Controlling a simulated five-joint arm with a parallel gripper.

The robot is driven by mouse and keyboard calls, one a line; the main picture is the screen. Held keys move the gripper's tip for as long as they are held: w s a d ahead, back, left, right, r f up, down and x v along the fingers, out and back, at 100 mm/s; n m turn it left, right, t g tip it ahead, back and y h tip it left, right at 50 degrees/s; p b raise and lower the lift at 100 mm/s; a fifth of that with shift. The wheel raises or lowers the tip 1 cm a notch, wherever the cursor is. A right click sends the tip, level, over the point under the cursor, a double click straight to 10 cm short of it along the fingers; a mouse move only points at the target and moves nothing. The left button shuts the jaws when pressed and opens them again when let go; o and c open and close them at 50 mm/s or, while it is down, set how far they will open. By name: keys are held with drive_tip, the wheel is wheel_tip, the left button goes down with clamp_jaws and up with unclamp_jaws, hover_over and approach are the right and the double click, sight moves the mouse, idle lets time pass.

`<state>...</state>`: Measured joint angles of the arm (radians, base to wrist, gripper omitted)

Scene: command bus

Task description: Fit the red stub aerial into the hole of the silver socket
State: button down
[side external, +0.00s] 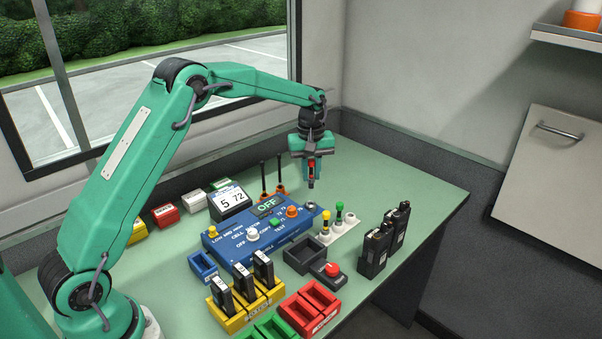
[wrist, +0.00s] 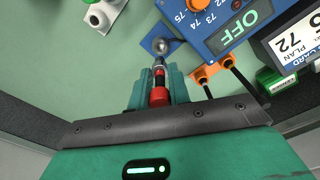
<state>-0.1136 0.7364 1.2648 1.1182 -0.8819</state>
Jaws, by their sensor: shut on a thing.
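My gripper (side external: 311,165) is shut on the red stub aerial (side external: 311,171), which points down with its dark, metal-tipped end lowest. In the wrist view, the aerial (wrist: 158,92) sits between the green jaws (wrist: 158,90). The silver socket (wrist: 165,45) stands on a small blue plate beside the blue console. In the side view the socket (side external: 312,206) shows at the console's far right corner, below the aerial. The aerial's tip is apart from it, above. The socket's hole cannot be made out clearly.
The blue console (side external: 255,237) has an OFF display and knobs. An orange holder (side external: 272,193) with two black aerials stands close behind. A white rack (side external: 343,230) with yellow and green pieces is to the right. Black radios (side external: 376,250) stand farther right. The bench's far right is clear.

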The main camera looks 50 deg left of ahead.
sight(311, 187)
drive_tip(key=shift+f, duration=0.35)
drive_tip(key=shift+f, duration=0.1)
drive_tip(key=shift+f, duration=2.05)
drive_tip(key=shift+f, duration=1.05)
idle(0.5)
idle(0.4)
drive_tip(key=c, duration=0.9)
unclamp_jaws()
drive_tip(key=shift+r, duration=0.15)
drive_tip(key=shift+r, duration=3.4)
